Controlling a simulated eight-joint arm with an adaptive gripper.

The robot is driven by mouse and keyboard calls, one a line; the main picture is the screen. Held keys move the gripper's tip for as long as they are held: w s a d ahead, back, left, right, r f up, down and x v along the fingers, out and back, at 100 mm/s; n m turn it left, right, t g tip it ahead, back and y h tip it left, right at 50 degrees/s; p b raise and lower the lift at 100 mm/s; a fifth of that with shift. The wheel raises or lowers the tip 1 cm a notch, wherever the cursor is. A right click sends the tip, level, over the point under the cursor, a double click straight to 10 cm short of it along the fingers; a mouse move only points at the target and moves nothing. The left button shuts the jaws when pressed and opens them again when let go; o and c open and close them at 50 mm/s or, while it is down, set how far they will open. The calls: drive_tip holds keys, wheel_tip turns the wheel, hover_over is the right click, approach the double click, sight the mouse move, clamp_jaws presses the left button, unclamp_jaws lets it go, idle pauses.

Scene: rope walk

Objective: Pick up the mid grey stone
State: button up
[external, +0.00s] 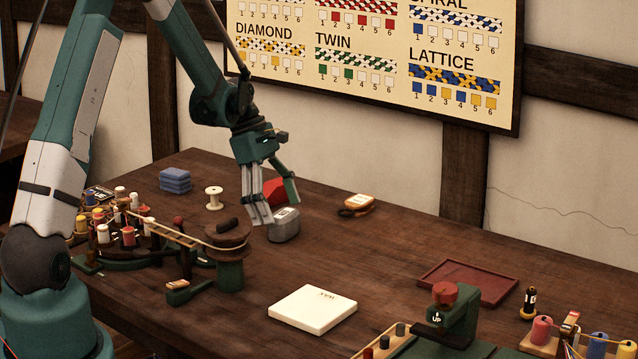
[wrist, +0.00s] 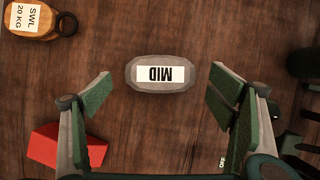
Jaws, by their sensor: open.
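The mid grey stone (external: 285,229) stands on the dark wooden table, and a white label reading MID shows on its top in the wrist view (wrist: 160,86). My gripper (external: 274,204) hangs just above and beside the stone in the external view. In the wrist view my gripper (wrist: 158,86) is open, with one finger left of the stone and the other right of it. There are gaps on both sides, and neither finger touches it. The stone is empty of any grip and fully visible in the wrist view.
A red block (wrist: 62,147) lies close by my left finger in the wrist view. A wooden tag marked SWL 20 KG (wrist: 32,20) lies beyond it. A white spool (external: 214,198), blue stack (external: 175,181) and round-topped post (external: 229,245) stand left. A white WAX slab (external: 313,309) lies in front.

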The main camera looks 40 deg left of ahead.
sight(281, 212)
drive_tip(key=shift+b+x, duration=0.35)
drive_tip(key=shift+x, duration=1.6)
drive_tip(key=c, duration=1.3)
drive_tip(key=shift+r, duration=0.1)
drive_tip(key=shift+c, duration=0.2)
drive_tip(key=shift+r+p, duration=0.8)
drive_tip(key=shift+r, duration=4.15)
